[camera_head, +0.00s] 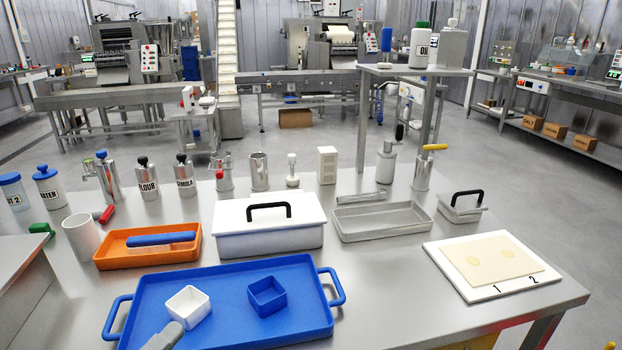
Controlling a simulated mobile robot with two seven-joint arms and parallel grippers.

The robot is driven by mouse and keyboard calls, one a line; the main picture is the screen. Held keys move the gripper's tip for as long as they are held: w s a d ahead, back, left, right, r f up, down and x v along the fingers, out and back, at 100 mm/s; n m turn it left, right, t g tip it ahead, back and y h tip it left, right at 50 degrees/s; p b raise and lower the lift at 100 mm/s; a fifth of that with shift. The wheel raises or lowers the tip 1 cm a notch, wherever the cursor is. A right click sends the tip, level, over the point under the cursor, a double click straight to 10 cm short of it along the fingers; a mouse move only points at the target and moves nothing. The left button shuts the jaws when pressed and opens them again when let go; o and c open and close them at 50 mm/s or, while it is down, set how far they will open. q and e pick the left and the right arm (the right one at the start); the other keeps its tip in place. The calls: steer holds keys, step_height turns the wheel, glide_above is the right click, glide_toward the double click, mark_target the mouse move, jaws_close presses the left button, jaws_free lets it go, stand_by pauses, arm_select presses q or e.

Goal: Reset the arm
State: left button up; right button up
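No gripper of mine can be made out in the head view. A blue tray (226,334) with two side handles lies at the front of the steel table (395,290). A white square cup (188,307) and a blue square cup (267,296) stand in it, apart from each other. A grey object (164,337) reaches in at the bottom edge beside the white cup; it is cut off, and I cannot tell what it is.
A white board (462,287) with a pale sheet marked 1 and 2 lies at right. Behind the blue tray are an orange tray (120,255), a lidded white box (269,238) and a shallow metal tray (385,234). Bottles and canisters line the back. The table's front right is clear.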

arm_select(q)
steer(key=s+f+n+g+y+p, duration=0.1)
steer(key=s+f+n+g+y, duration=0.2)
steer(key=s+f+n, duration=0.2)
steer(key=s+a+f+n+g+y+p, duration=0.1)
steer(key=s+f+n+g+y+p, duration=0.1)
steer(key=f+n, duration=1)
steer(key=s+n+g+y, duration=0.1)
steer(key=s+n+y, duration=0.1)
steer(key=s+n, duration=0.1)
steer(key=shift+s+f+n+g, duration=0.3)
steer(key=shift+s+n, duration=0.05)
steer(key=shift+n, duration=0.15)
